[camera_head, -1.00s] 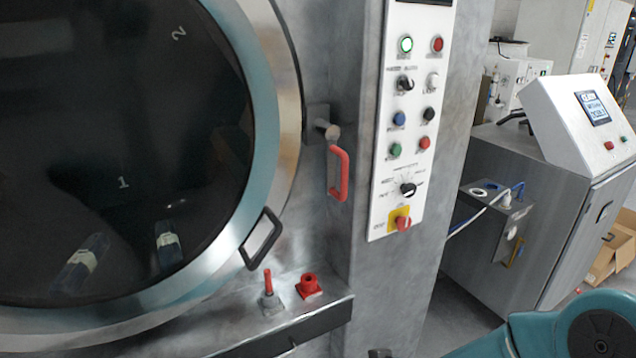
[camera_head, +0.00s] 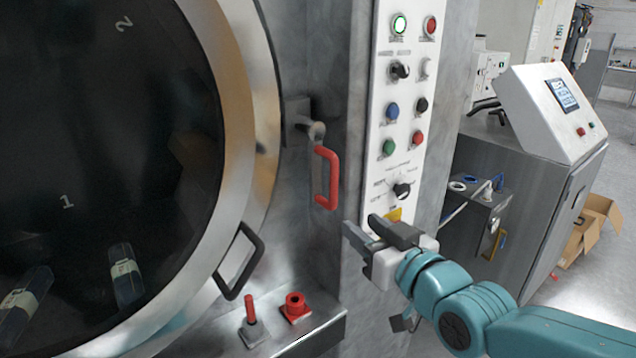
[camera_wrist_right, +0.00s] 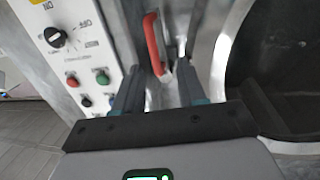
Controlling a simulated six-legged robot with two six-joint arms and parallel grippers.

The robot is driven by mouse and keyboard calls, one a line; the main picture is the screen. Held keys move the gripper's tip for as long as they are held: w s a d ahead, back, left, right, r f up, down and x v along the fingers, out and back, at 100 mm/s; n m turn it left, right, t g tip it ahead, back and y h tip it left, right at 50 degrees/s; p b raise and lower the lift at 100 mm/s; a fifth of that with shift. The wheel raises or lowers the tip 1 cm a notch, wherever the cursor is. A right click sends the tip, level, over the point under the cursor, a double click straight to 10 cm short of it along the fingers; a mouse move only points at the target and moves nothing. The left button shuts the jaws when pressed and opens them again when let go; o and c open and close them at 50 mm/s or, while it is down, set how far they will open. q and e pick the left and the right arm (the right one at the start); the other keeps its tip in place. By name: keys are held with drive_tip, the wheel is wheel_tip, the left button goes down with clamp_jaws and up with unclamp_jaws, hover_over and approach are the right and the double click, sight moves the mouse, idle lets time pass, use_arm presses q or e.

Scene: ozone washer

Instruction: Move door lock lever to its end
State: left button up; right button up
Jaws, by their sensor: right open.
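The door lock lever, a red bar handle (camera_head: 333,180), hangs from a grey bracket to the right of the round door. My right gripper (camera_head: 358,224) is just below and to the right of the lever, pointing up and left. Its jaws are open and empty. In the right wrist view the red lever (camera_wrist_right: 152,45) shows ahead, around the gap between the two fingertips (camera_wrist_right: 159,72). I cannot tell whether a finger touches it. My left gripper is not in view.
The large round glass door (camera_head: 110,150) has a black handle (camera_head: 239,262). A small red-tipped lever (camera_head: 251,309) and a red fitting (camera_head: 295,305) are on the ledge below. The white control panel (camera_head: 378,160) with knobs and buttons is close above my right gripper.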

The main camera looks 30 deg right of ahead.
sight(336, 183)
drive_tip(key=shift+t+h, duration=0.3)
drive_tip(key=shift+h, duration=0.1)
drive_tip(key=w+d+p, duration=0.1)
drive_tip(key=w, duration=0.3)
drive_tip(key=w+r+p, duration=0.1)
drive_tip(key=w+p, duration=0.1)
drive_tip(key=w, duration=0.2)
drive_tip(key=w+d+r+p, duration=0.1)
drive_tip(key=w+p, duration=0.1)
drive_tip(key=w, duration=0.2)
drive_tip(key=shift+w+d, duration=0.3)
drive_tip(key=shift+d, duration=0.05)
drive_tip(key=shift+w+d+r, duration=0.1)
drive_tip(key=shift+w+d, duration=0.05)
drive_tip(key=shift+w, duration=0.45)
clamp_jaws()
